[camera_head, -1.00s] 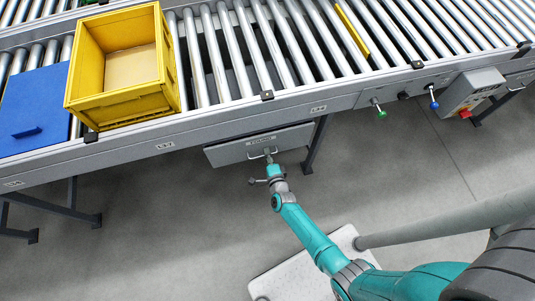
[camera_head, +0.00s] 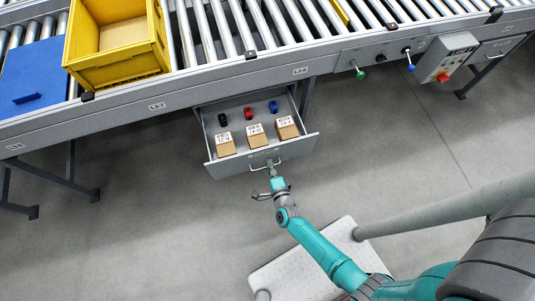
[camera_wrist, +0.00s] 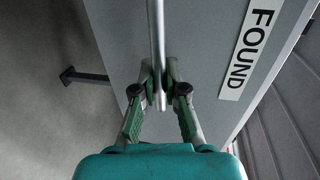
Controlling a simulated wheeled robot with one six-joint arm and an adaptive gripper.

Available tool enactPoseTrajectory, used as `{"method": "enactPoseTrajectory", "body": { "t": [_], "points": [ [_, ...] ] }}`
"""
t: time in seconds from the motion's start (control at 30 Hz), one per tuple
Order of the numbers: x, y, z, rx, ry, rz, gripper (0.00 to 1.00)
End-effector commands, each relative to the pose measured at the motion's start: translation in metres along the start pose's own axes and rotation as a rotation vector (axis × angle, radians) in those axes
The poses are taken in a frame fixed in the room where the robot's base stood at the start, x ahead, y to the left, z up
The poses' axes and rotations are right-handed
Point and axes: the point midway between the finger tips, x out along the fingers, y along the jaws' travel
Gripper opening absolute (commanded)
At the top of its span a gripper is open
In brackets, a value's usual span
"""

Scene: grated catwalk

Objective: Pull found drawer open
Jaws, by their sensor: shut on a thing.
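The found drawer (camera_head: 232,165) is slid out from under the conveyor in the head view, with its inside showing. In the wrist view its grey front carries a white label reading FOUND (camera_wrist: 246,50). My gripper (camera_head: 271,168) is at the drawer's front. In the wrist view my gripper (camera_wrist: 159,88) is shut on the bar handle (camera_wrist: 157,35), a finger on each side of it. The handle also shows in the head view (camera_head: 259,168). The drawer holds three cardboard boxes (camera_head: 256,136) with white labels and black, red and blue small items (camera_head: 248,113) behind them.
A yellow crate (camera_head: 118,72) and a blue lid-like panel (camera_head: 38,75) sit on the roller conveyor (camera_head: 215,45). A control box (camera_head: 446,56) and knobs are on its right side. Conveyor legs (camera_head: 74,180) stand at left.

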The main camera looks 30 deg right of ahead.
Motion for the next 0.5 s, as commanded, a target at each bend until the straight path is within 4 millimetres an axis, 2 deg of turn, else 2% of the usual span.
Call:
{"method": "enactPoseTrajectory", "body": {
  "t": [0.03, 0.2, 0.5],
  "points": [
    [-0.008, 0.003, 0.001, -0.001, -0.004, 0.004, 0.00],
    [-0.024, 0.006, 0.001, -0.001, -0.003, 0.003, 0.00],
    [-0.032, 0.007, 0.000, 0.000, -0.001, 0.002, 0.00]
  ]
}}
